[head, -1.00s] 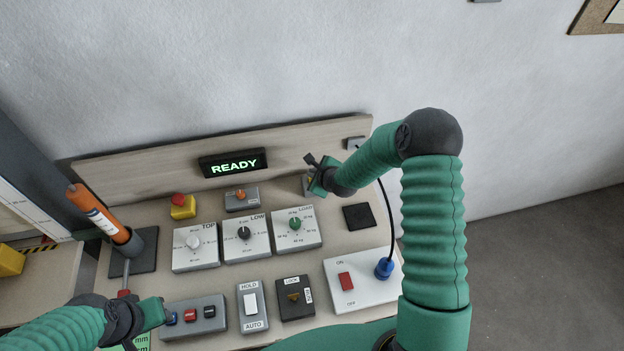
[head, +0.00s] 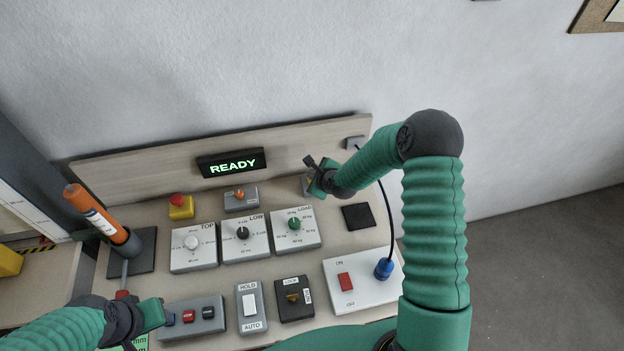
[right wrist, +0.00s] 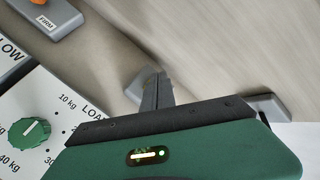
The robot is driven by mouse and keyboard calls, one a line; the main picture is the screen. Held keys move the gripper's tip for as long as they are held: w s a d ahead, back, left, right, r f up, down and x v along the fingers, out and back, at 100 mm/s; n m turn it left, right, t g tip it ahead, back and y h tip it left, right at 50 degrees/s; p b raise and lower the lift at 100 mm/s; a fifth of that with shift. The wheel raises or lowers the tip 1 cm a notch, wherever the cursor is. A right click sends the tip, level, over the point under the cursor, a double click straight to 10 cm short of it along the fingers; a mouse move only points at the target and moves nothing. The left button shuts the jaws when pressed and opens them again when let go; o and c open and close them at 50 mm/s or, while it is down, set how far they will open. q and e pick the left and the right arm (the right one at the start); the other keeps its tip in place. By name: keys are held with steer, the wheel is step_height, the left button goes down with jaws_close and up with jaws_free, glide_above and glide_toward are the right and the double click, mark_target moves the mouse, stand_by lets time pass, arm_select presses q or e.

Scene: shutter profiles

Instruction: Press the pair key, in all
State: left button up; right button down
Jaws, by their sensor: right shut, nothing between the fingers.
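A grey key block (head: 194,317) with a blue key, a red key (head: 188,315) and a dark key (head: 208,312) sits at the lower left of the panel. Their labels are too small to read, so I cannot tell which is the pair key. My left gripper (head: 164,316) is at the block's left end, partly over the blue key; its fingers do not show clearly. My right gripper (head: 309,161) is shut and empty, over the back of the panel behind the LOAD dial. Its fingers (right wrist: 156,88) show together in the right wrist view, in front of a small grey block.
The display (head: 231,162) reads READY. Dials TOP (head: 194,247), LOW (head: 246,239) and LOAD (head: 296,230) fill the middle. A HOLD/AUTO rocker (head: 251,307), a LOCK switch (head: 294,298) and a white power plate (head: 362,285) with a blue plug stand in front. An orange-handled tool (head: 95,213) stands left.

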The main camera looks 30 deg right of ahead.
steer(key=shift+f+b, duration=0.35)
steer(key=shift+f, duration=0.1)
stand_by(0.3)
steer(key=shift+d+r+p, duration=0.1)
steer(key=shift+r+p, duration=0.6)
steer(key=shift+r, duration=0.2)
step_height(320, 180, up, 5)
steer(key=p, duration=0.4)
steer(key=shift+r, duration=0.1)
stand_by(0.6)
